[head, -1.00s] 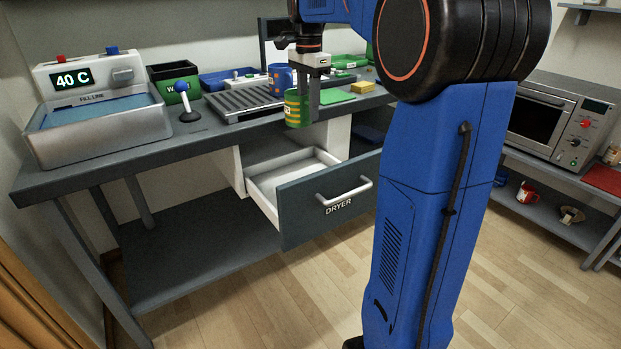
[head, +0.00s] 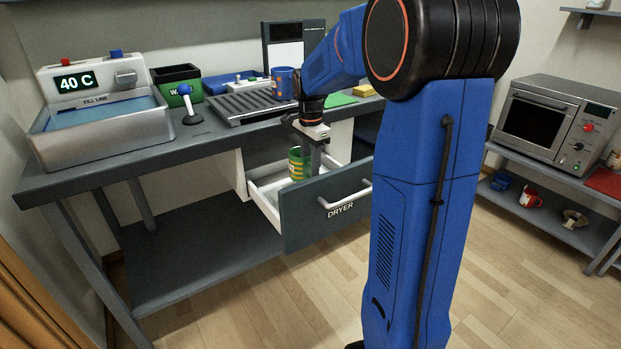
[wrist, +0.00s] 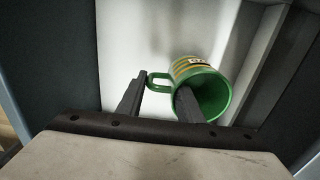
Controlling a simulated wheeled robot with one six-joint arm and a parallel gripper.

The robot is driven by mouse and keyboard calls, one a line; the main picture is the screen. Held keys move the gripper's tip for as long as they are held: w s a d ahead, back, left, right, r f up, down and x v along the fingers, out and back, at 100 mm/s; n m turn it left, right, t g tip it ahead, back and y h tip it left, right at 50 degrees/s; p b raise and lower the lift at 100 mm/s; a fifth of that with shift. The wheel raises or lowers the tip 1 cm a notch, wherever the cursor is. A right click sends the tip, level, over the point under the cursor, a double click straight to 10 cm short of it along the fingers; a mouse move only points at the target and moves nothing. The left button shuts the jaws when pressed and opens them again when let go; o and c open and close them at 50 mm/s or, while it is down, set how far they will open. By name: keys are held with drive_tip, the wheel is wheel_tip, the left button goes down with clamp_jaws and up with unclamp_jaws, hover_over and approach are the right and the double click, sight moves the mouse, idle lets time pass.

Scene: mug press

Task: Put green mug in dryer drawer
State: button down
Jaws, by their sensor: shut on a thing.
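The green mug (head: 296,165) with yellow bands is down inside the open dryer drawer (head: 262,203), near its middle. My gripper (head: 309,166) reaches down into the drawer and is shut on the mug. In the wrist view the mug (wrist: 205,82) shows its open rim and handle, with one finger inside the rim and the other on the outer side by the handle; my gripper (wrist: 160,100) is over the white drawer floor. Whether the mug touches the floor, I cannot tell. The drawer's dark front carries a handle and the word DRYER.
The counter (head: 130,150) above holds a water basin (head: 100,125), a joystick (head: 187,102), a dark green bin (head: 176,85), a drying rack (head: 248,104) and a blue mug (head: 283,83). A microwave (head: 540,120) stands on a shelf at right. The floor before the drawer is clear.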

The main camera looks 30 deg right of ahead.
drive_tip(key=shift+f, duration=2.1)
drive_tip(key=shift+f, duration=0.1)
drive_tip(key=c, duration=1.2)
unclamp_jaws()
wheel_tip(320, 180, up, 12)
drive_tip(key=shift+r, duration=0.15)
